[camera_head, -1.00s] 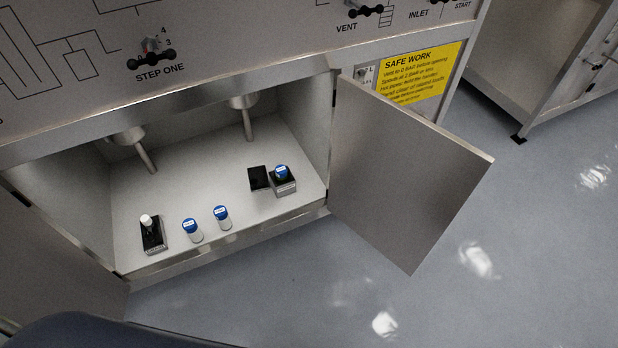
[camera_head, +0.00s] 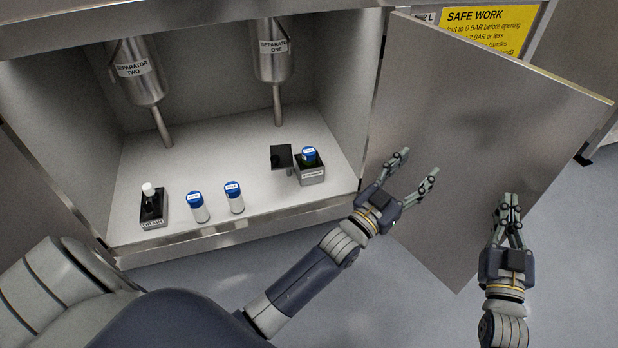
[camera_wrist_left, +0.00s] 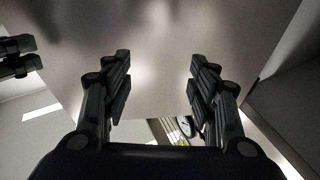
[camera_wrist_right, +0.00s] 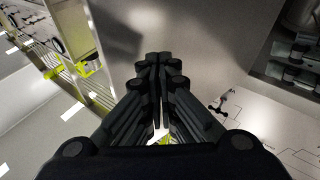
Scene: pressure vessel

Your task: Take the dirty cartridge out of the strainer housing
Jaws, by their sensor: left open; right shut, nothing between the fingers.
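The strainer housing (camera_head: 311,177) is a small dark box with a white label on the right of the cabinet floor; its text is too small to read surely. A blue-topped cartridge (camera_head: 309,154) stands upright in it. A black plate (camera_head: 282,157), apparently its lid, is at its left side. My left gripper (camera_head: 418,165) is open and empty, right of the housing and in front of the open door. My right gripper (camera_head: 510,198) is shut and empty, further right. Neither touches the housing. The left wrist view shows open fingers (camera_wrist_left: 160,75); the right wrist view shows closed fingers (camera_wrist_right: 160,62).
Two blue-capped cartridges (camera_head: 198,207) (camera_head: 235,198) stand on the cabinet floor. A drain block (camera_head: 153,209) with a white knob is at left. Separator two (camera_head: 136,70) and separator one (camera_head: 272,52) hang above. The open door (camera_head: 470,120) lies behind my grippers.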

